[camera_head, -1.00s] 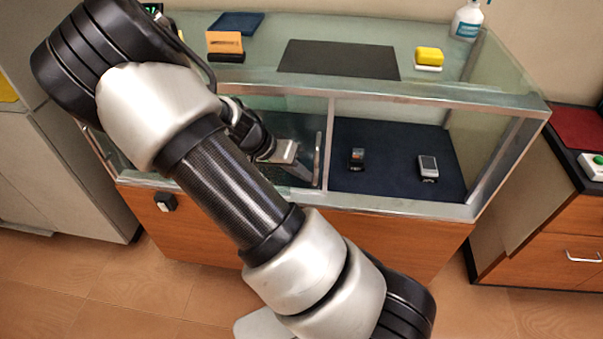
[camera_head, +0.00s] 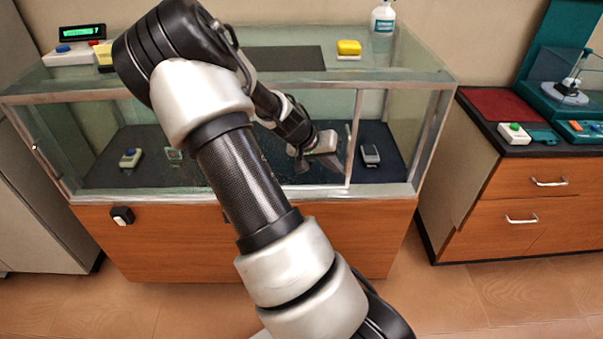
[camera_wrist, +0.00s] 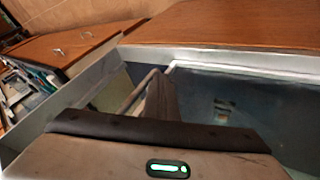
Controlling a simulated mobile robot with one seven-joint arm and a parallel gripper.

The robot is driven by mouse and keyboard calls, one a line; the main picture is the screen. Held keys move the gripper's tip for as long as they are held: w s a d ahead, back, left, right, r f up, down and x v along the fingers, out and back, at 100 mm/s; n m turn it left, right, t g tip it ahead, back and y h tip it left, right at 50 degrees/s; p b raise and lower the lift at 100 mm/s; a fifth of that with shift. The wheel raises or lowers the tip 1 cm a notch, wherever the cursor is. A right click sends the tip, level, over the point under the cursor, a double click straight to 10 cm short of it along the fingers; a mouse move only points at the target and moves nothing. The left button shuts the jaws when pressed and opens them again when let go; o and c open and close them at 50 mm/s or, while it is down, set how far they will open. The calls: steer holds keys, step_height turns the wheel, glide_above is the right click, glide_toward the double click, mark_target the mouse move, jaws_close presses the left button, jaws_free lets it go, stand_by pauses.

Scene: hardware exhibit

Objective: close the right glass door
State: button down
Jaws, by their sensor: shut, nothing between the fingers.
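The right glass door (camera_head: 342,115) is a framed sliding pane in the front of the display case. A vertical bar handle (camera_head: 348,152) is on the door near that edge; a bar also shows in the wrist view (camera_wrist: 140,90). My gripper (camera_head: 332,164) is shut and empty, just left of the handle. Its dark fingers (camera_wrist: 162,100) are close beside the bar; I cannot tell whether they touch. My arm hides the middle of the case front.
A grey device (camera_head: 370,155) stands inside the case behind the gap. A wooden cabinet (camera_head: 500,205) stands close on the right. The floor in front is tiled.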

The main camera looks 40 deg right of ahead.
steer(key=s+d+b, duration=0.1)
steer(key=s+d, duration=0.5)
steer(key=d, duration=0.3)
steer(key=s+d+b, duration=0.1)
steer(key=s+d, duration=0.5)
steer(key=d, duration=0.3)
steer(key=shift+s+d, duration=0.2)
steer(key=shift+d, duration=0.15)
steer(key=shift+s+r, duration=0.1)
